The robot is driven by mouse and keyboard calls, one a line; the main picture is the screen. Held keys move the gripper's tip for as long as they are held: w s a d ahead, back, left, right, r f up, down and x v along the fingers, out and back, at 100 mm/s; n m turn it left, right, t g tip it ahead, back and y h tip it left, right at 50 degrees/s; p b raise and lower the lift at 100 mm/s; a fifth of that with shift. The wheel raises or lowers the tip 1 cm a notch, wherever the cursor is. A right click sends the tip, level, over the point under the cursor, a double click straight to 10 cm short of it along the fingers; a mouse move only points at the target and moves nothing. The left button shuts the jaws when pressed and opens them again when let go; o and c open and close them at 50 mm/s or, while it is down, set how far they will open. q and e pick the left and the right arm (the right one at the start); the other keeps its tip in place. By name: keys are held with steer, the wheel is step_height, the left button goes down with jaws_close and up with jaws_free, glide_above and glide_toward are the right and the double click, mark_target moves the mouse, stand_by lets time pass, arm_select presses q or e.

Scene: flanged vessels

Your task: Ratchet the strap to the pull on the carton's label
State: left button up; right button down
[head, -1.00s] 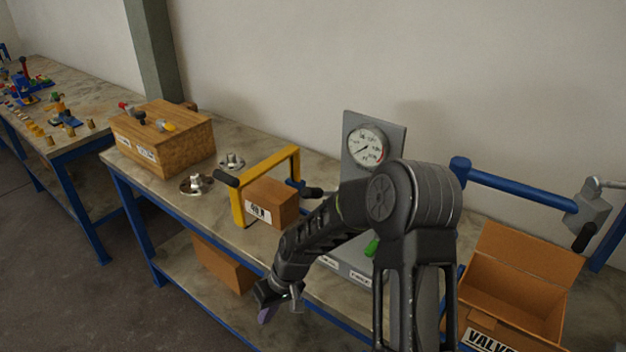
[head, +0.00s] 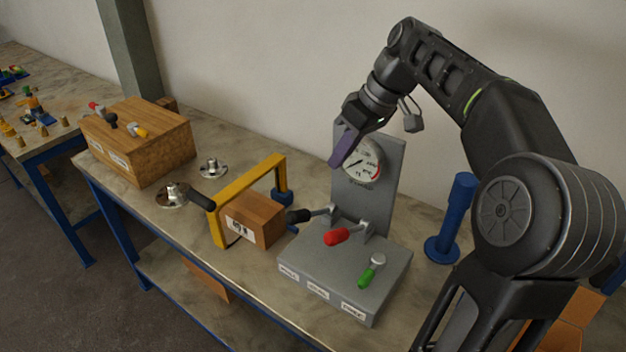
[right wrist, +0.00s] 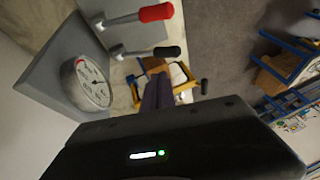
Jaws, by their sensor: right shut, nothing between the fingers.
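A small brown carton (head: 262,215) with a white label (head: 243,231) stands within a yellow frame (head: 214,228) on the bench. The label's print is too small to read. A black handle (head: 202,200) sticks out from the frame's left side. I cannot make out a strap. My right gripper (head: 342,150) is shut and empty, raised in front of the gauge (head: 358,163), up and right of the carton. Its purple fingers also show in the right wrist view (right wrist: 160,92), with the yellow frame small beyond them. My left gripper is not in view.
A grey console (head: 325,270) beside the carton carries black (head: 299,215), red (head: 337,236) and green (head: 366,276) levers. Metal flanges (head: 173,195) and a wooden box (head: 137,143) stand to the left. A blue post (head: 455,215) stands right. Bench space is clear before the flanges.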

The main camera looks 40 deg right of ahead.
steer(key=shift+d+r, duration=0.2)
steer(key=shift+r, duration=0.1)
steer(key=shift+a, duration=0.1)
steer(key=b, duration=0.5)
glide_toward(302, 211)
steer(key=p+x, duration=0.1)
steer(key=x, duration=0.4)
steer(key=shift+w+f+p, duration=0.1)
steer(key=shift+f+p, duration=0.05)
steer(key=shift+p, duration=0.2)
steer(key=shift+a+f, duration=0.2)
steer(key=shift+f, duration=0.2)
